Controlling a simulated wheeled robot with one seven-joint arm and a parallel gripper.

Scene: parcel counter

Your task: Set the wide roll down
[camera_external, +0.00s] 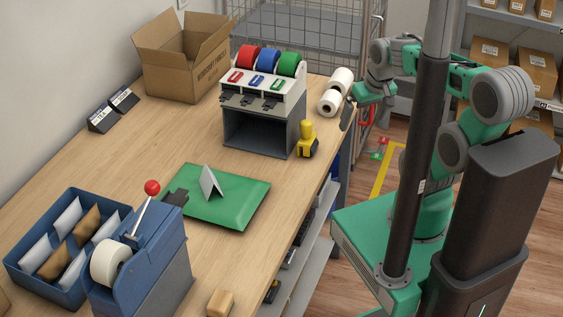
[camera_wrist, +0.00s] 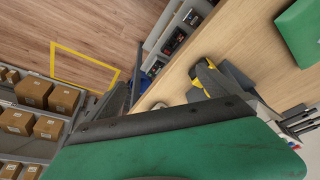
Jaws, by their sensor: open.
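Two white rolls, a farther one (camera_external: 342,78) and a nearer one (camera_external: 330,103), are at the far right end of the wooden counter, close together beside the grey dispenser. I cannot tell for sure which is the wide one. My gripper (camera_external: 348,114) is open at the counter's right edge, just right of the nearer roll; the view does not show whether they touch. In the wrist view, a small part of a white roll (camera_wrist: 158,106) shows between the dark fingers; the green gripper body hides the rest.
The dispenser (camera_external: 258,135) with red, blue and green reels and a yellow-handled tool (camera_external: 307,140) stand left of my gripper. An open cardboard box (camera_external: 185,70) is at the back. A green mat (camera_external: 235,205) and blue bin (camera_external: 35,278) are nearer. Bare counter lies between.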

